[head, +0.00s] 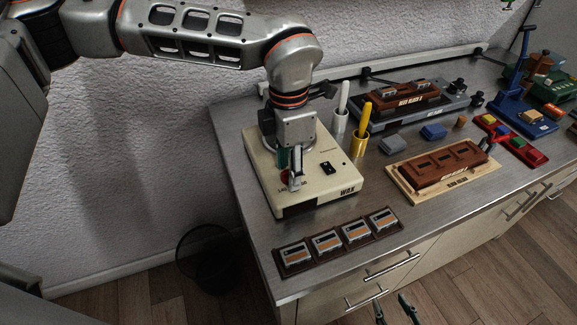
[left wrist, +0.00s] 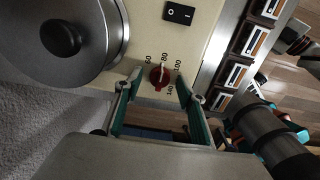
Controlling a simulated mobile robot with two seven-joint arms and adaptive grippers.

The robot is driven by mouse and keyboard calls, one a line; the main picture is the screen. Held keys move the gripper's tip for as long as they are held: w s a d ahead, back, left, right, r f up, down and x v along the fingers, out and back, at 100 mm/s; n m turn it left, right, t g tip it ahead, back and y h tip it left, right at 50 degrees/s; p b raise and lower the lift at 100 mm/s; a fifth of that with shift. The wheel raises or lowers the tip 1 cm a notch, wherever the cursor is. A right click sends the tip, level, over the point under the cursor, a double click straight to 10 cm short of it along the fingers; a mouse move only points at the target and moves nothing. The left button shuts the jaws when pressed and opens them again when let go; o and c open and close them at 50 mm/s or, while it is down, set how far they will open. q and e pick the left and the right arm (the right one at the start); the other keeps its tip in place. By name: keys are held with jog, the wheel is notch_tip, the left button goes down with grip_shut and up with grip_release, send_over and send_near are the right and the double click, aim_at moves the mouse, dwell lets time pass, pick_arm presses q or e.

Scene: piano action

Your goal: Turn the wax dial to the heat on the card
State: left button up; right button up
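The cream wax heater (head: 325,185), marked WAX, stands at the left end of the bench. Its red wax dial (left wrist: 160,76) shows in the left wrist view, with 60, 80, 100 and 140 printed around it; its exact setting is too small to read. The dial (head: 285,175) is partly hidden in the head view. My left gripper (left wrist: 160,84) is over the heater, its fingers apart on either side of the dial; I cannot tell whether they touch it. My right gripper (head: 394,309) is open and empty at the bottom, before the drawers. I cannot pick out a heat card.
A lidded metal pot (left wrist: 75,35) and a black switch (left wrist: 179,13) are on the heater. A dark tray (head: 340,240) of labelled blocks lies in front. White and yellow holders (head: 358,143), a brown block on a wooden board (head: 440,165) and tools stand to the right.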

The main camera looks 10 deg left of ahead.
pick_arm(q)
notch_tip(320, 180, up, 12)
dwell(0.6)
dwell(0.5)
